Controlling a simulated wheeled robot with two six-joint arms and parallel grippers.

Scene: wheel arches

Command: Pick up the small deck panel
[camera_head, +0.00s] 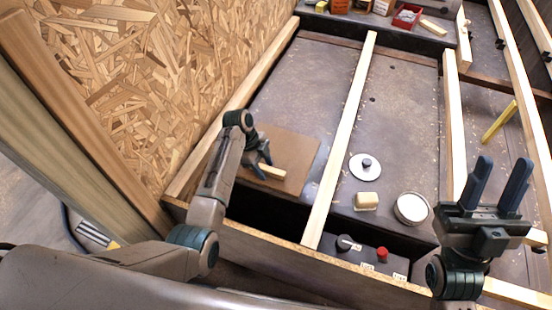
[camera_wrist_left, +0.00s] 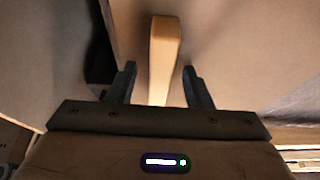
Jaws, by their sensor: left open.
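The small deck panel (camera_head: 298,152) is a brown square board lying in the left bay of the frame, with a pale wooden grip bar (camera_head: 270,172) on top. In the left wrist view the bar (camera_wrist_left: 164,55) stands out from the panel (camera_wrist_left: 235,50) and reaches between my fingers. My left gripper (camera_head: 264,160) is open, with one finger on each side of the bar and gaps showing on both sides. My right gripper (camera_head: 497,185) is open and empty, pointing up at the right, away from the panel.
A dark opening (camera_head: 265,212) lies in front of the panel. A pale beam (camera_head: 343,140) runs along its right side, and a chipboard wall (camera_head: 150,75) rises at the left. A white disc (camera_head: 365,172), a cream block (camera_head: 367,201) and a round tin (camera_head: 411,208) sit right of the beam.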

